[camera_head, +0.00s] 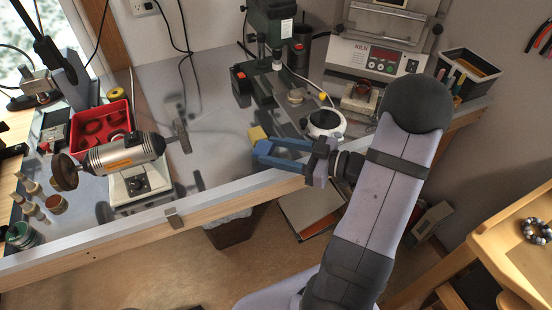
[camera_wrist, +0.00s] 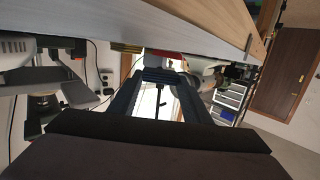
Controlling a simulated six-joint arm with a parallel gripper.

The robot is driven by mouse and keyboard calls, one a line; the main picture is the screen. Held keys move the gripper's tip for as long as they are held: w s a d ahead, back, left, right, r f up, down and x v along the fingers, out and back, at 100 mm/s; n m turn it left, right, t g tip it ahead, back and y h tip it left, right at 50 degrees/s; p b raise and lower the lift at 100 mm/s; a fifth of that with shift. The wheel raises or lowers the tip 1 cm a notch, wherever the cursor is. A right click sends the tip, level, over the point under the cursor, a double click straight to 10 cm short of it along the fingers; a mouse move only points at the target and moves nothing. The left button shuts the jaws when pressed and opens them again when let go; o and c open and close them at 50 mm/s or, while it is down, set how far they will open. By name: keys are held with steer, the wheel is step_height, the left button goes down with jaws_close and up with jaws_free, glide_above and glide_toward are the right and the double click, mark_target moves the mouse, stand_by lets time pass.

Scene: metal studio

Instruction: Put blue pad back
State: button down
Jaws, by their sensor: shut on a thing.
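My gripper (camera_head: 266,153) reaches left from my arm over the front part of the grey bench. Its blue fingers are shut on a blue piece, which I take as the blue pad (camera_head: 264,147). In the wrist view my gripper (camera_wrist: 163,82) has a dark blue bar, the blue pad (camera_wrist: 165,74), across between its fingertips. Pad and fingers are nearly the same colour, so the pad's outline is hard to tell.
A polishing motor (camera_head: 122,152) and a red tray (camera_head: 102,123) stand at left. A green drill press (camera_head: 272,22) stands behind. A white round device (camera_head: 325,122) is close right of my gripper, with a kiln (camera_head: 375,58) beyond. The bench between motor and gripper is mostly clear.

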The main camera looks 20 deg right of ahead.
steer(key=shift+f, duration=1.65)
steer(key=shift+f, duration=0.2)
steer(key=c, duration=0.9)
jaws_free()
steer(key=shift+c, duration=0.2)
steer(key=shift+r, duration=0.1)
steer(key=shift+r, duration=0.2)
steer(key=shift+s+d, duration=0.15)
steer(key=shift+d, duration=0.1)
steer(key=b+v, duration=0.2)
steer(key=v, duration=0.9)
steer(key=shift+s, duration=0.2)
